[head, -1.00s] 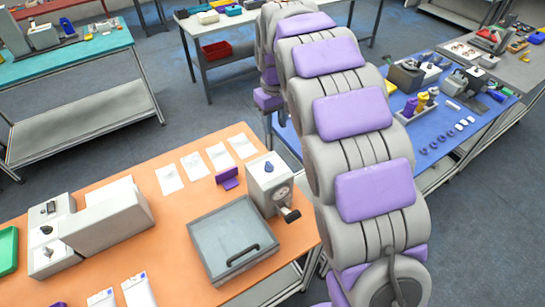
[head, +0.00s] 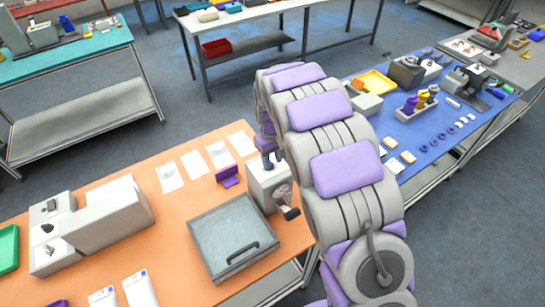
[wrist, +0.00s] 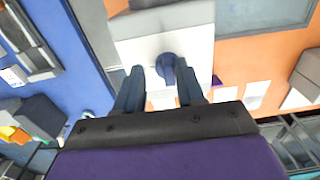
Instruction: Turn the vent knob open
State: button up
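The vent knob is a small dark blue knob on the top face of a light grey box (head: 268,187). In the wrist view the knob (wrist: 168,68) lies between the tips of my gripper (wrist: 160,78), slightly toward their far ends. The two dark fingers are spread apart, with a gap showing on each side of the knob. In the head view my gripper (head: 268,160) points down at the box top from the arm, and it hides the knob. I cannot tell whether a finger touches the knob.
A grey lidded box with a black handle (head: 238,256) stands left of the knob's box on the orange table (head: 185,225). A purple stand (head: 229,176) and white cards (head: 195,165) lie behind. A black spout (head: 290,213) sticks out of the knob's box. A blue table (head: 425,135) is at right.

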jog(key=shift+a+f, duration=0.2)
jog(key=shift+a, duration=1.05)
jog(key=shift+c, duration=0.5)
jog(key=shift+d+r, duration=0.1)
jog(key=shift+d, duration=0.85)
jog(key=c, duration=0.6)
jog(key=shift+a, duration=0.3)
grip_shut()
